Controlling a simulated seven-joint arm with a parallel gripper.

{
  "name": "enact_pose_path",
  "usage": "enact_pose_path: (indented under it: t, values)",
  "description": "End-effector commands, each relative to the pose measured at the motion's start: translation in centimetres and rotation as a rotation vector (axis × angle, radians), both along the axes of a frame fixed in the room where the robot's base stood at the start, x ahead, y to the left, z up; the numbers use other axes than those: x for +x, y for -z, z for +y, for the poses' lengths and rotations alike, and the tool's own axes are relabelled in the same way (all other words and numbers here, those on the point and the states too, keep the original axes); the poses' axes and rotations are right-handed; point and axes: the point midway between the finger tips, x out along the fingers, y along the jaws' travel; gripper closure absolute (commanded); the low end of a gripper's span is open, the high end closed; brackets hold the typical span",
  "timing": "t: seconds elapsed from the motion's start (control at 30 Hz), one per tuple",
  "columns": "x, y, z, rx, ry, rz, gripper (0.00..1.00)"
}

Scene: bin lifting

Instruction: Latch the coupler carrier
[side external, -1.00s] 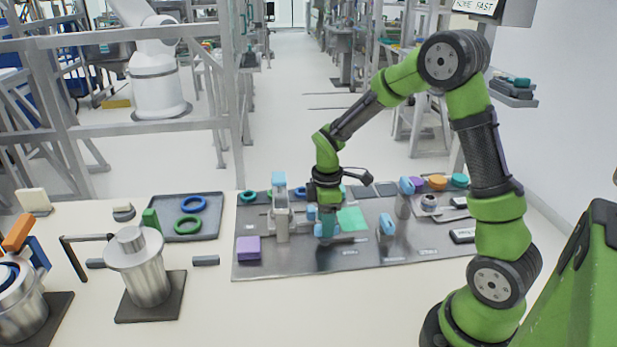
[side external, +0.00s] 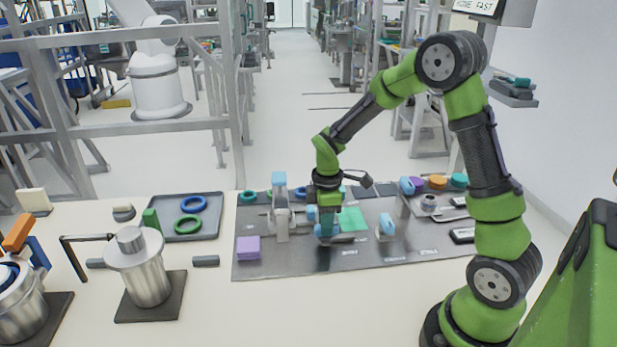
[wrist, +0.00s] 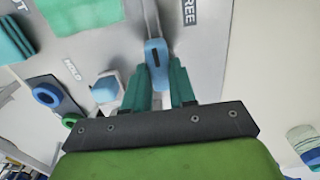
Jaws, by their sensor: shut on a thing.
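A thin metal rod runs from the handle toward the top, near a label reading FREE. A pale blue-white block (wrist: 105,88) sits left of the fingers. A blue-topped metal clamp (side external: 280,190) stands left of my gripper, and another blue-handled part (side external: 387,224) to its right. I cannot tell which part is the coupler carrier; the fingers hide the lower part of the handle.
A green pad (side external: 353,219) lies behind my gripper. A lavender block (side external: 248,249) is at the mat's front left. A tray (side external: 213,232) holds blue and green rings. A metal canister (side external: 142,270) stands front left. The mat's front middle is fairly clear.

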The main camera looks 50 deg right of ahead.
Motion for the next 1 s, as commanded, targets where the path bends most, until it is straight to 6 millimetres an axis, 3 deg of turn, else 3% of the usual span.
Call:
enact_pose_path:
  t: [0.37, 1.0]
  values:
    - [0.0, -0.07, -0.03, 0.0, -0.116, 0.0, 1.0]
    - [-0.01, -0.08, -0.08, 0.0, -0.695, 0.0, 1.0]
